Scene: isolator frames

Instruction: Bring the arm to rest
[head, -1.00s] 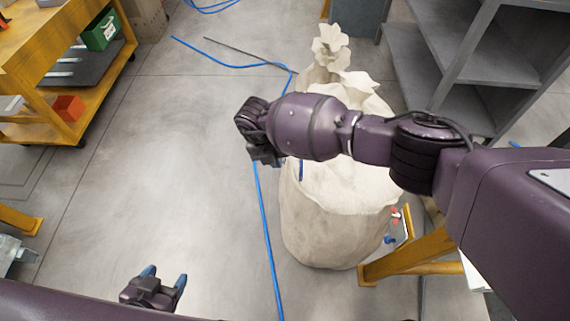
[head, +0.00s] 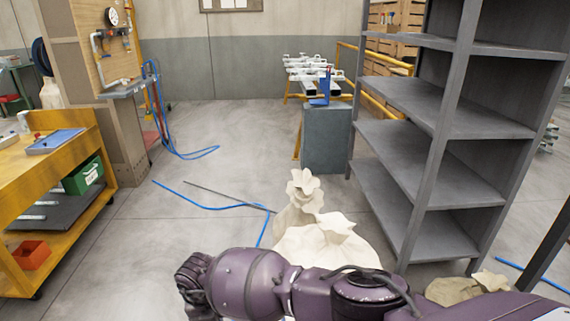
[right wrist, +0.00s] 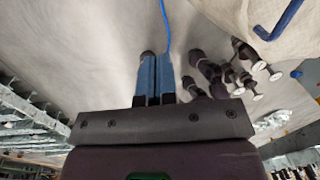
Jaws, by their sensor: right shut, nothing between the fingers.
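My right arm reaches in from the lower right of the head view. Its purple links run left along the bottom edge, ending in the dark wrist near the lower left. The fingers of my right gripper do not show there. In the right wrist view my right gripper (right wrist: 154,78) has its two blue fingers together, with nothing between them. My left gripper is in neither current view.
Pale sacks (head: 325,243) stand just beyond my right arm. A grey shelf unit (head: 445,130) stands at right, a yellow cart (head: 75,215) at left. A grey cabinet (head: 327,143) is further back. A blue cable (head: 195,195) lies on the floor. Open floor (head: 245,130) lies behind.

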